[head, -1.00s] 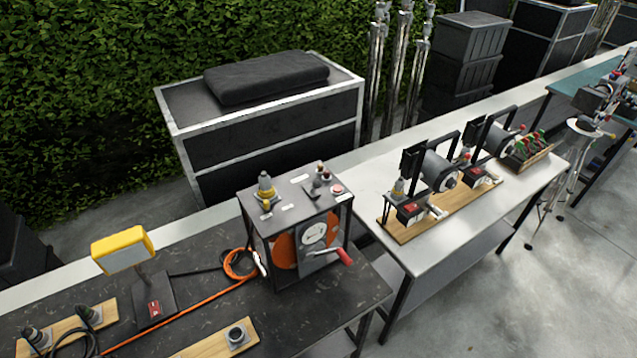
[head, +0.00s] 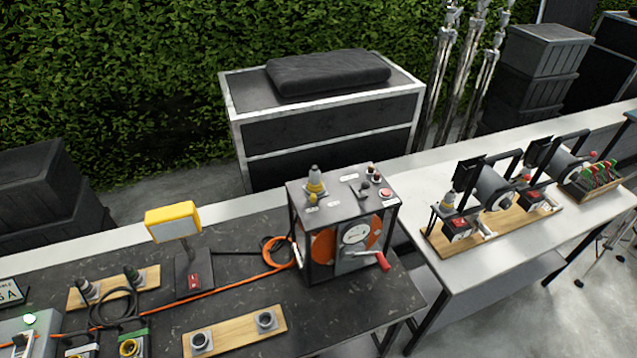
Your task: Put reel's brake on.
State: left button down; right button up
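The cable reel (head: 322,247) is an orange drum inside a black box frame on the dark table. A red-handled crank (head: 383,261) sticks out at its lower right front. A round white dial or hub (head: 355,234) shows on its front. The frame's top panel carries a yellow-and-grey connector (head: 315,182), a small dark lever (head: 361,190), a red button (head: 386,193) and small knobs (head: 372,171). I cannot tell which control is the brake or how it is set. Neither of my grippers is in view.
An orange cable (head: 220,285) runs left from the reel. A yellow lamp (head: 172,222), wooden socket boards (head: 236,332) and connectors stand on the dark table (head: 250,245). A black case (head: 320,130) stands behind.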

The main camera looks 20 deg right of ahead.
aim_at(365, 184)
jog(key=u, duration=0.8)
jog(key=k, duration=0.85)
jog(key=z, duration=1.3)
jog(key=i, duration=0.45)
